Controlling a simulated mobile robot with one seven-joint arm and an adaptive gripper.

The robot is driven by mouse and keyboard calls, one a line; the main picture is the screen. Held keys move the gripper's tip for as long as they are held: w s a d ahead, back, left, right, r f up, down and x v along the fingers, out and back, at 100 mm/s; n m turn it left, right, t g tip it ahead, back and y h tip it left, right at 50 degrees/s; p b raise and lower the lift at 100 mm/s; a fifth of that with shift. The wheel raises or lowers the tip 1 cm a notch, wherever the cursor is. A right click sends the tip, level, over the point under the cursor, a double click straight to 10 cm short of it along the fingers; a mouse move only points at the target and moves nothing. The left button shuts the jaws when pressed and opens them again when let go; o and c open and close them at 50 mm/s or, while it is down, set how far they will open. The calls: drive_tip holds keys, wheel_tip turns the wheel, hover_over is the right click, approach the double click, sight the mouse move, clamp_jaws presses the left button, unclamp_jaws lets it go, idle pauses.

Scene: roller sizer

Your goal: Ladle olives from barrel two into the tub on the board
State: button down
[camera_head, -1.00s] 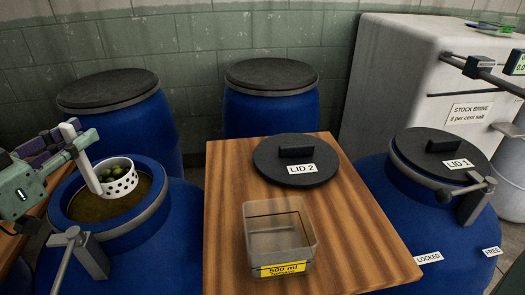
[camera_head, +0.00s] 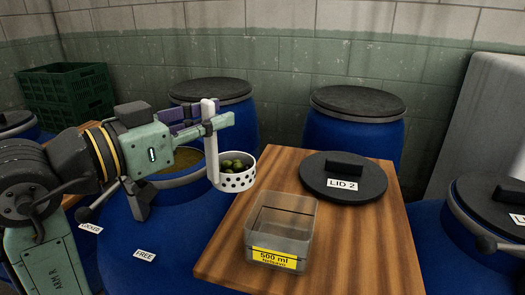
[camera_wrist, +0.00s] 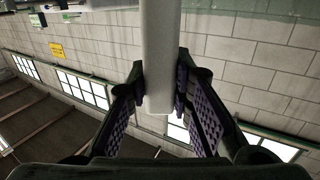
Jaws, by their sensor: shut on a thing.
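My gripper (camera_head: 207,124) is shut on the upright handle of a white perforated ladle (camera_head: 236,181); the handle also fills the middle of the wrist view (camera_wrist: 160,60) between the jaws. Green olives (camera_head: 236,163) lie in the ladle's cup. The cup hangs upright between the open barrel (camera_head: 181,179) and the wooden board (camera_head: 340,255), near the board's left edge. The clear tub (camera_head: 282,228) with a yellow 500 ml label stands on the board, to the right of and below the ladle. It looks empty.
The black lid marked LID 2 (camera_head: 343,178) lies on the board behind the tub. A barrel with LID 1 (camera_head: 490,205) stands at the right. Two closed barrels (camera_head: 228,118) (camera_head: 352,135) stand behind. Green crates (camera_head: 68,95) are at the back left.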

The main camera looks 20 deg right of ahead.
drive_tip(key=s+d+m+g+h+b, duration=0.1)
drive_tip(key=s+d+g+b, duration=0.1)
drive_tip(key=s+d, duration=0.35)
drive_tip(key=w+d+f+g+y+p, duration=0.2)
drive_tip(key=d+f+g+y+p, duration=0.1)
drive_tip(key=d+y+p, duration=0.3)
drive_tip(key=w+d+f+g+y+p, duration=0.2)
drive_tip(key=d+f+y+p, duration=0.1)
drive_tip(key=d+y+p, duration=0.3)
drive_tip(key=shift+w+d+f+g+y+p, duration=0.35)
drive_tip(key=shift+y+p, duration=1.05)
drive_tip(key=shift+p, duration=1)
idle(0.6)
drive_tip(key=shift+f, duration=0.1)
idle(0.5)
